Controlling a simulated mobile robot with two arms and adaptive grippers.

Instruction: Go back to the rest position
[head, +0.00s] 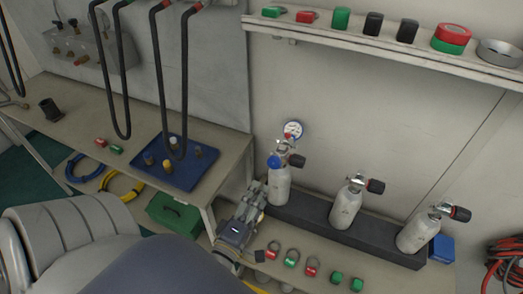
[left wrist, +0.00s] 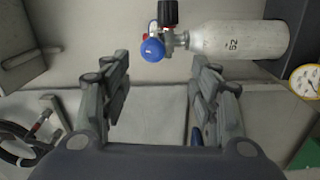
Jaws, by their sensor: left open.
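My left gripper (head: 254,198) is low in the middle of the head view, just left of the leftmost white cylinder (head: 279,187). In the left wrist view its two fingers (left wrist: 162,82) stand wide apart with nothing between them. That view also shows a white cylinder (left wrist: 235,39) with a blue knob (left wrist: 153,50) and a black knob, just beyond the fingertips and apart from them. In the head view the blue knob (head: 274,160) is on the leftmost cylinder's valve. My right gripper is in neither view.
Two more cylinders (head: 346,207) (head: 418,232) stand along the dark rack (head: 312,219). Red and green shackle-like pieces (head: 292,258) lie in front. A workbench (head: 232,143) with a blue tray (head: 195,181) is at left. A shelf (head: 340,30) of small parts is above.

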